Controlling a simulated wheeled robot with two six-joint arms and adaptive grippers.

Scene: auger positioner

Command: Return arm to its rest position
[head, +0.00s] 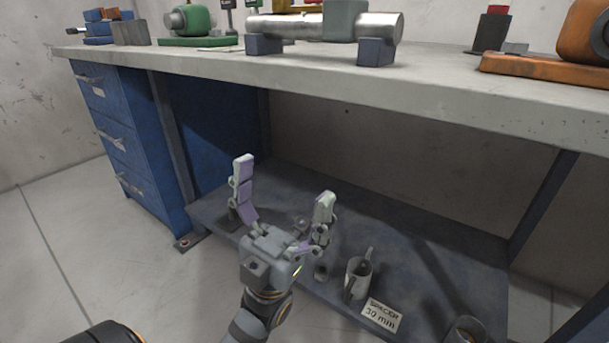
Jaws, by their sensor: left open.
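My left gripper (284,178) is open and empty, its two fingers pointing up. It is in front of the workbench, below the edge of the bench top (300,75), and appears in front of the lower shelf (440,275). My left arm comes up from the bottom of the view and touches nothing that I can see. My right gripper is not in view.
On the bench top are a metal shaft (290,27) on blue blocks, a green machine (190,22) and an orange machine (560,65). A metal cup-like part (358,278) and a "SPACER 30 mm" label (381,315) are on the lower shelf. Blue drawers (125,140) stand left.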

